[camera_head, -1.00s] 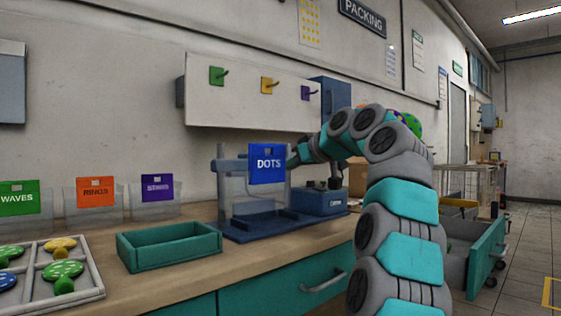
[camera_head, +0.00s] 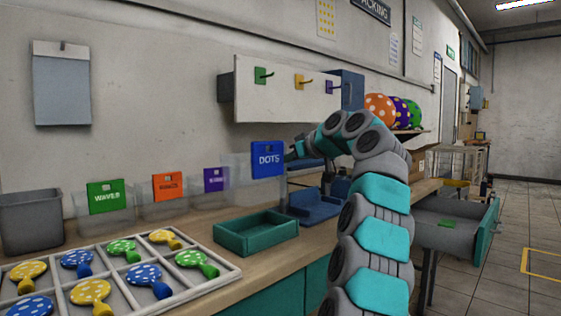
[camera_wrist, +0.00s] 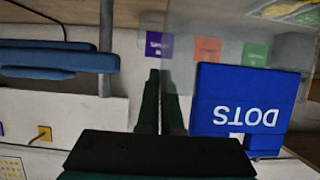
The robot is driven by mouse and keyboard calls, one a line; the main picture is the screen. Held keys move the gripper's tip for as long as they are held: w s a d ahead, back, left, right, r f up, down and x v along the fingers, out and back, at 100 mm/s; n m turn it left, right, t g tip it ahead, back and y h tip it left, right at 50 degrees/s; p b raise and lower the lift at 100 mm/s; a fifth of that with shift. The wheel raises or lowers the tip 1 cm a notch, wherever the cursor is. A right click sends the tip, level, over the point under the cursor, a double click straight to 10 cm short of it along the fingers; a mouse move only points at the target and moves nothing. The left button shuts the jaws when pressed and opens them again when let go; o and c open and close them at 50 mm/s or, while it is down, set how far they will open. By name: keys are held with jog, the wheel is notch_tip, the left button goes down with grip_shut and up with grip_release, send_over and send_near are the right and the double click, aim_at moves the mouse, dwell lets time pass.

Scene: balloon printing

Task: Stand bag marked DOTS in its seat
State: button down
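The DOTS bag is clear with a blue header (camera_head: 267,160). It hangs upright in the air over the bench, left of the blue press (camera_head: 318,203). In the wrist view its header (camera_wrist: 240,108) appears upside down, beside my fingers. My gripper (camera_wrist: 160,100) has its narrow dark fingers close together on the clear side of the bag. In the head view my gripper (camera_head: 294,151) is at the bag's right edge, partly hidden. Bags marked WAVES (camera_head: 106,197), RINGS (camera_head: 168,187) and a purple-header one (camera_head: 213,180) stand in a row by the wall. No empty seat is clearly visible.
A teal tray (camera_head: 256,245) lies on the bench below the bag. A white divided tray (camera_head: 215,283) holds several printed balloons. A grey bin (camera_head: 31,220) is at left. An open grey drawer (camera_head: 455,222) sticks out at right. Dotted balloons (camera_head: 380,108) rest on a shelf.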

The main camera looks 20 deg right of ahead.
jog(key=shift+f+b, duration=4.65)
jog(key=shift+f, duration=0.4)
jog(key=c, duration=1)
grip_release()
jog(key=shift+r, duration=0.1)
jog(key=s+r+p, duration=0.1)
jog(key=r+p, duration=0.1)
jog(key=s+r+p, duration=0.1)
jog(key=r, duration=0.1)
jog(key=d+r+p, duration=0.1)
jog(key=r+p, duration=0.1)
jog(key=r, duration=0.1)
jog(key=shift+s+p, duration=0.3)
jog(key=shift+s, duration=0.1)
jog(key=shift+f, duration=0.1)
jog(key=shift+s, duration=0.1)
